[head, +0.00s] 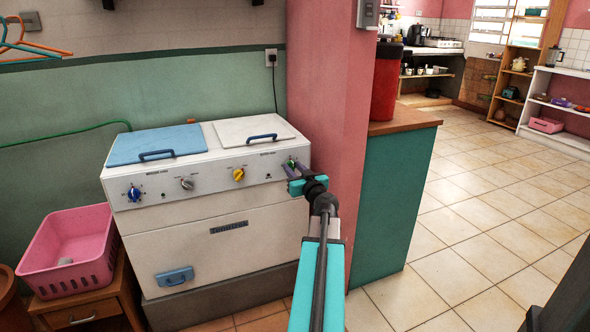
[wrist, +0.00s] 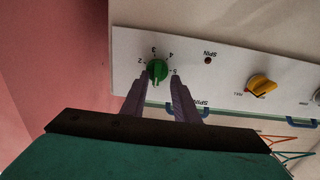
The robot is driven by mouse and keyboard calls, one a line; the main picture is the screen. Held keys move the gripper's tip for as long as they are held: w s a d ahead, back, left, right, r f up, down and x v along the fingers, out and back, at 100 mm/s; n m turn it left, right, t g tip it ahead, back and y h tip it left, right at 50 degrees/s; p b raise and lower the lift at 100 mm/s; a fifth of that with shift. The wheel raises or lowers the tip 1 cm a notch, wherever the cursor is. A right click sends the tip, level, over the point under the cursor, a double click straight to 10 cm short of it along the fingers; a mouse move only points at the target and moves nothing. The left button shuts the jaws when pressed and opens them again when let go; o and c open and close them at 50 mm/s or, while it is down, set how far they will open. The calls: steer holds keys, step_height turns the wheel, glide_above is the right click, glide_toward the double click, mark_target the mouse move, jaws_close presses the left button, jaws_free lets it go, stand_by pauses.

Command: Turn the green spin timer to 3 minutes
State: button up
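The green spin timer knob (wrist: 157,70) sits on the white panel in the wrist view, with the numbers 2 to 5 visible around it. Its ridge runs roughly up and down in that view; which number it points to I cannot tell. In the head view the knob (head: 291,163) shows small at the panel's right end, partly covered by my gripper (head: 292,175). My gripper (wrist: 158,77) has its two purple fingers apart, one on each side of the knob. A slight gap seems to show between tips and knob.
The white washing machine (head: 222,240) stands against a pink pillar (head: 333,90). Its panel also has a yellow knob (head: 239,174), a grey knob (head: 187,183) and a blue knob (head: 134,194). A pink basket (head: 70,250) stands to the left. The tiled floor at right is clear.

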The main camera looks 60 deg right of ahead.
steer(key=shift+s, duration=0.15)
steer(key=shift+s+d, duration=0.1)
steer(key=shift+d, duration=0.05)
jaws_close()
steer(key=shift+s+a+f, duration=0.1)
steer(key=shift+a, duration=0.25)
steer(key=shift+d, duration=0.3)
